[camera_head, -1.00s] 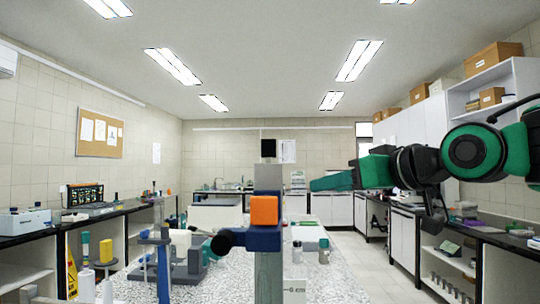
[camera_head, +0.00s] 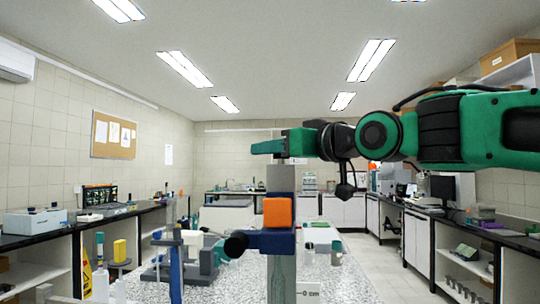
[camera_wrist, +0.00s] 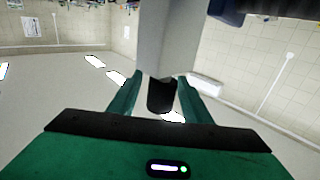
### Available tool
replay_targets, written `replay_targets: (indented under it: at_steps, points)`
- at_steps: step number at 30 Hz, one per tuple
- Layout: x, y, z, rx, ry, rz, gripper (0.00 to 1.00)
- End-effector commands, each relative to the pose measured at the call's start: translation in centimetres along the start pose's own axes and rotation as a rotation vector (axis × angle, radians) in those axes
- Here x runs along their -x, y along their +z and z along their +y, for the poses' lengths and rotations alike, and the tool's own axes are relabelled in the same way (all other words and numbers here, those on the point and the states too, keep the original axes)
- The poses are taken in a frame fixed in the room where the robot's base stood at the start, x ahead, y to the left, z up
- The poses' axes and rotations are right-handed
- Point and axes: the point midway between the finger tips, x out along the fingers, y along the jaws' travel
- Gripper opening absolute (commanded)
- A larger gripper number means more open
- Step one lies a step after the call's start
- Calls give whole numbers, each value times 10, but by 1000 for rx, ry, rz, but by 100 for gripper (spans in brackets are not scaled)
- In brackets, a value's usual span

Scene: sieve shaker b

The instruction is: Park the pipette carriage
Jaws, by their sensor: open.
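The pipette carriage (camera_head: 255,241) is a dark blue block with an orange block (camera_head: 278,212) on its front and a black knob (camera_head: 236,243) on its left. It sits on an upright grey column (camera_head: 281,178). My gripper (camera_head: 268,147) is open at the column's top, well above the carriage, and hides the black cap in the head view. In the wrist view, the black cap (camera_wrist: 161,96) shows between the two green fingers, with no clear contact. Part of the blue carriage (camera_wrist: 228,10) shows at that view's top edge.
A "0 cm" mark (camera_head: 308,293) is low beside the column. A speckled bench (camera_head: 235,285) lies around it, with grey apparatus (camera_head: 200,260) and a blue stand (camera_head: 176,270) to the left. Space above the bench beside the column is mostly clear.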

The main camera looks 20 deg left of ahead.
Motion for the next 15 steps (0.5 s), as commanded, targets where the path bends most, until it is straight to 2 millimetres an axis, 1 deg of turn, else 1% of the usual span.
replay_targets:
  at_steps: [1,4,14,15]
  points:
    - [-5,0,0,0,0,0,44]
    - [-11,0,0,0,-1,-1,44]
    - [-13,0,0,0,0,0,44]
    - [-13,0,0,0,0,0,37]
